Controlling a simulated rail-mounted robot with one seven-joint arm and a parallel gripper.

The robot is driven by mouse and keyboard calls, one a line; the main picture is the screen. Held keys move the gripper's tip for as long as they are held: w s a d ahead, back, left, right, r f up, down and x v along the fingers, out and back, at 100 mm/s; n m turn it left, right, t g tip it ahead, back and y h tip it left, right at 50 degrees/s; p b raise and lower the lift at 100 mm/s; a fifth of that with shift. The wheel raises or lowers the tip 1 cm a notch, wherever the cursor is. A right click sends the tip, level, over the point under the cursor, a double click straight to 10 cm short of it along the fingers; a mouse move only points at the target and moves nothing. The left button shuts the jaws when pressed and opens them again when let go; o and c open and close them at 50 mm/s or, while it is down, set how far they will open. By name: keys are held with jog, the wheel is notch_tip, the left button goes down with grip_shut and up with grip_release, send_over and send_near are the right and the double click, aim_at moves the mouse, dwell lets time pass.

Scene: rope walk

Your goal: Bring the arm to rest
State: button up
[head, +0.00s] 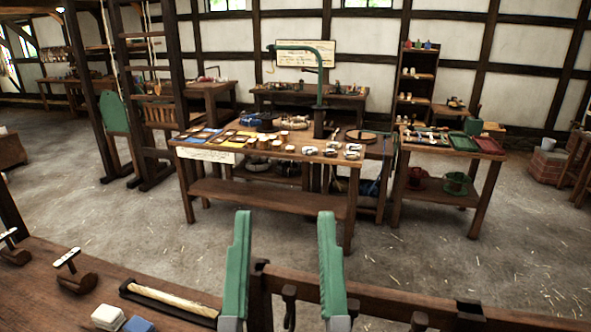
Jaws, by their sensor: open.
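My gripper (285,218) shows at the bottom centre of the head view, with two long green fingers pointing up and away. The fingers stand wide apart and nothing is between them. They appear in front of a dark wooden beam (400,297) in the foreground; whether they touch it cannot be told. The rest of my arm is below the picture edge.
A wooden workbench (160,278) at lower left bears a rope-wrapped tool (170,298) and white and blue blocks (108,317). A long table (275,195) with small goods stands beyond, a side table (440,185) at its right. Open floor (430,245) lies between.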

notch_tip(320, 180, up, 30)
jog(key=s+p, duration=0.1)
jog(key=p, duration=2.7)
jog(key=shift+d, duration=0.25)
